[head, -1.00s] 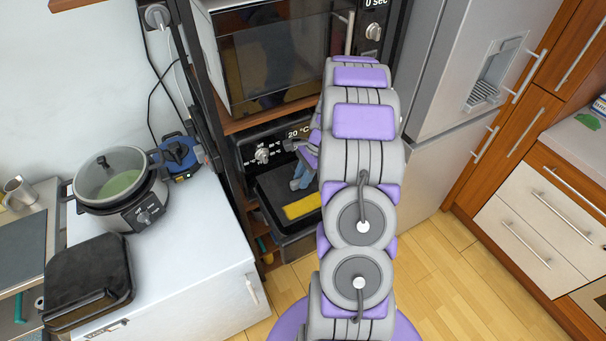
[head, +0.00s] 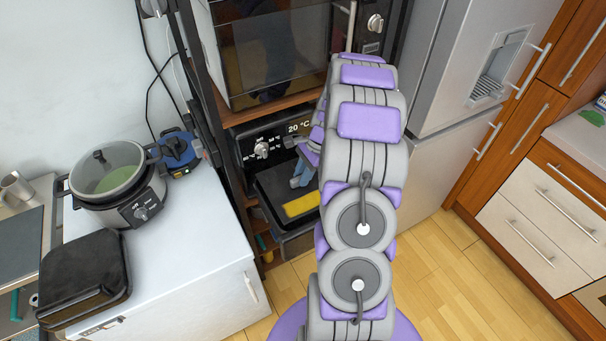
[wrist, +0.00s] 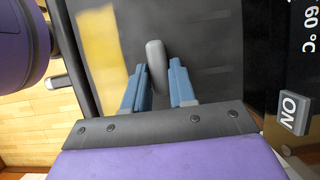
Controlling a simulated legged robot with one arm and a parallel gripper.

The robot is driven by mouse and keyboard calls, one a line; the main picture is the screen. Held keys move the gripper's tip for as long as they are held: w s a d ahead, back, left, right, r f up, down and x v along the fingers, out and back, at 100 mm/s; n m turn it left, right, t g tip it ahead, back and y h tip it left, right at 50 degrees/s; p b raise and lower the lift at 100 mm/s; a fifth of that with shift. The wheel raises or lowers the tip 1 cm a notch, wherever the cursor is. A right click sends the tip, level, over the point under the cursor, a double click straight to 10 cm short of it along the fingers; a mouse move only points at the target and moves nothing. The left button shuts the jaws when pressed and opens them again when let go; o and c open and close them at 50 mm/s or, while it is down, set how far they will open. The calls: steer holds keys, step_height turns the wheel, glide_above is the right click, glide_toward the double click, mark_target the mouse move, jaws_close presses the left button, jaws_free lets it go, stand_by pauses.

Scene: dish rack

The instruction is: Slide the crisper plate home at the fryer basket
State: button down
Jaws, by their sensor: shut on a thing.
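The fryer (head: 270,150) is a black unit with a knob and a "20 °C" display, under the oven on the shelf. In front of its panel lies a flat dark plate (head: 272,190) with a yellow patch (head: 302,204); I take it for the crisper plate, and its border with the basket is unclear. The plate (wrist: 200,50) fills the middle of the wrist view. A rounded grey grip (wrist: 156,66) stands up from it. My gripper (wrist: 157,82) has its blue fingers closed on either side of this grip. In the head view my gripper (head: 300,180) is partly hidden by my arm.
A black shelf post (head: 205,90) stands left of the fryer. A white cabinet (head: 190,270) carries a multicooker (head: 140,212) and a black lidded appliance (head: 85,275). A fridge (head: 440,160) stands to the right. The wooden floor (head: 450,290) at right is clear.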

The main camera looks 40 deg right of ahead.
steer(key=shift+r+p, duration=0.1)
steer(key=shift+p, duration=0.4)
steer(key=shift+f, duration=6.3)
steer(key=shift+f, duration=0.15)
steer(key=c, duration=0.8)
jaws_free()
steer(key=shift+c, duration=0.2)
steer(key=p+v, duration=0.2)
steer(key=v, duration=1.5)
steer(key=shift+w+d, duration=0.1)
steer(key=shift+d, duration=0.1)
